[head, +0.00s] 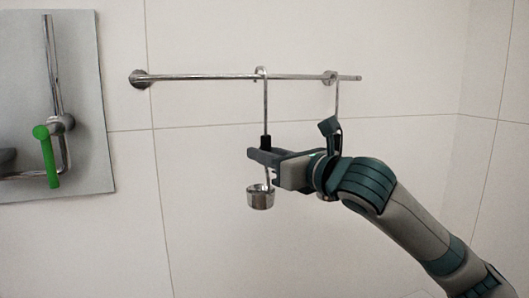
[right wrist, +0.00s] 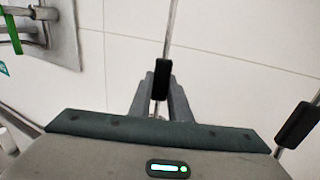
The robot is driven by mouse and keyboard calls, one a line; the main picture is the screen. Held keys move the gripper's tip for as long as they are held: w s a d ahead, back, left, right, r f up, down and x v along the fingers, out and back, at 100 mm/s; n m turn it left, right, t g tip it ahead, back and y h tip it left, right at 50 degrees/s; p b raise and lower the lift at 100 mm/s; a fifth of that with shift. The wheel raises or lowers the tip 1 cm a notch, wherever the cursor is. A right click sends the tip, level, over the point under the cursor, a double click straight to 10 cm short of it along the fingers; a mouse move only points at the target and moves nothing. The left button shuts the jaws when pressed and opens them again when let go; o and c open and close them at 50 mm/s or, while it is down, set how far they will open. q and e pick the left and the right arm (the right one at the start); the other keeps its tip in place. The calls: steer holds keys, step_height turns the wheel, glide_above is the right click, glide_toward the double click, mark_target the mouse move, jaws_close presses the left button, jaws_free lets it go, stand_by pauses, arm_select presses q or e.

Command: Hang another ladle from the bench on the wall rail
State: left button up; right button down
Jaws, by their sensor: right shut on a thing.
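The wall rail (head: 205,77) is a horizontal steel bar on the tiled wall, in the upper middle of the head view. A ladle (head: 260,198) with a steel cup and a black grip hangs upright in my right gripper (head: 262,158), which is shut on its handle just below the black grip. The ladle's top hook is at the rail; I cannot tell whether it bears on it. Its black grip (right wrist: 162,80) shows between the fingers in the right wrist view. A second ladle (head: 337,97) hangs farther right on the rail, partly hidden behind my right wrist. My left gripper is out of view.
A grey wall panel (head: 85,110) with steel pipes and a green-handled lever (head: 47,160) is at the left. The second ladle's black grip (right wrist: 297,125) is close to the right side of my right gripper. The rail's left part is bare. The bench is not visible.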

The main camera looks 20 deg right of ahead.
stand_by(0.3)
steer(key=c, duration=1.6)
jaws_free()
steer(key=shift+o, duration=0.2)
steer(key=shift+f, duration=0.1)
steer(key=shift+s, duration=0.15)
steer(key=shift+s+d+b, duration=0.35)
steer(key=shift+s+b, duration=0.15)
steer(key=shift+s, duration=0.1)
steer(key=b+v, duration=0.8)
steer(key=v, duration=0.7)
steer(key=shift+s, duration=0.4)
